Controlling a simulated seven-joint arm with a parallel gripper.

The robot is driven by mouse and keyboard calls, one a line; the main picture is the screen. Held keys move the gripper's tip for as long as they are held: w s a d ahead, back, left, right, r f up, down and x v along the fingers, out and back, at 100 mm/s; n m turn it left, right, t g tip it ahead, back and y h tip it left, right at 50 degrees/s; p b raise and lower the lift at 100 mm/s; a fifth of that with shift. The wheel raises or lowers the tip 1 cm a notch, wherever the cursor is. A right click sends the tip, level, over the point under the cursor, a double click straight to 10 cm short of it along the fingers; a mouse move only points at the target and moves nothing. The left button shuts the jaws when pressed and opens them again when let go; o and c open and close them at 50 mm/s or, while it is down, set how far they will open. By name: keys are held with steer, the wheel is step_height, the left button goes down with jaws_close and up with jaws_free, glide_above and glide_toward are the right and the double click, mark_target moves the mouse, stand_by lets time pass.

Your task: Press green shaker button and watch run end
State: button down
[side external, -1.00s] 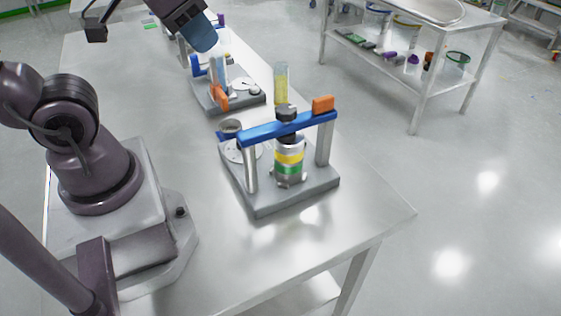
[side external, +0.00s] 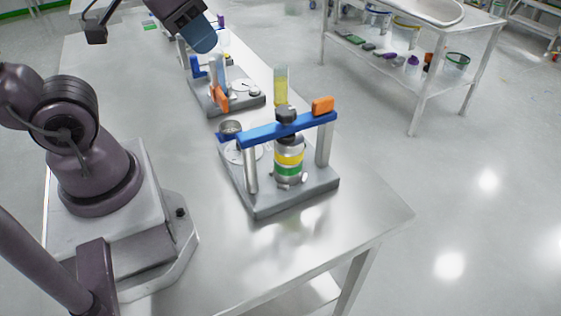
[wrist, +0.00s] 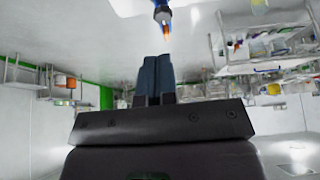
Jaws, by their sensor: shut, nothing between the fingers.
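My gripper (side external: 203,42) is at the top of the side view, above the rear part of the table, with blue fingers pressed together and nothing between them. The shut fingers also show in the wrist view (wrist: 155,80). A clamp-frame device (side external: 262,202) stands on the near table, with a grey base, blue crossbar and orange end block. It holds a canister (side external: 289,160) with yellow and green bands. A second similar device (side external: 228,100) stands behind it, close below my gripper. I cannot make out a green shaker button in either view.
The steel table (side external: 190,165) is clear around the near device. A yellow-filled clear cylinder (side external: 281,85) stands behind that device. A second bench (side external: 412,85) with tubs and bottles on its shelf stands to the right, across open floor.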

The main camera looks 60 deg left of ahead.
steer(key=w+a+f+n+g, duration=0.1)
steer(key=w+a+f+n, duration=0.1)
steer(key=w+a+f, duration=0.35)
steer(key=w+a+f+n+y, duration=0.1)
steer(key=w+a+f+n, duration=0.2)
steer(key=f, duration=0.5)
steer(key=w+a+f+n+g, duration=0.1)
steer(key=w+a+f+n, duration=0.1)
steer(key=w+a+f, duration=0.3)
steer(key=w+n+t, duration=0.4)
steer(key=w+t, duration=0.1)
steer(key=w, duration=0.1)
steer(key=shift+f+y, duration=0.4)
steer(key=shift+f, duration=0.05)
steer(key=shift+f, duration=0.15)
steer(key=shift+f, duration=4.3)
steer(key=shift+f, duration=0.1)
steer(key=shift+f, duration=0.3)
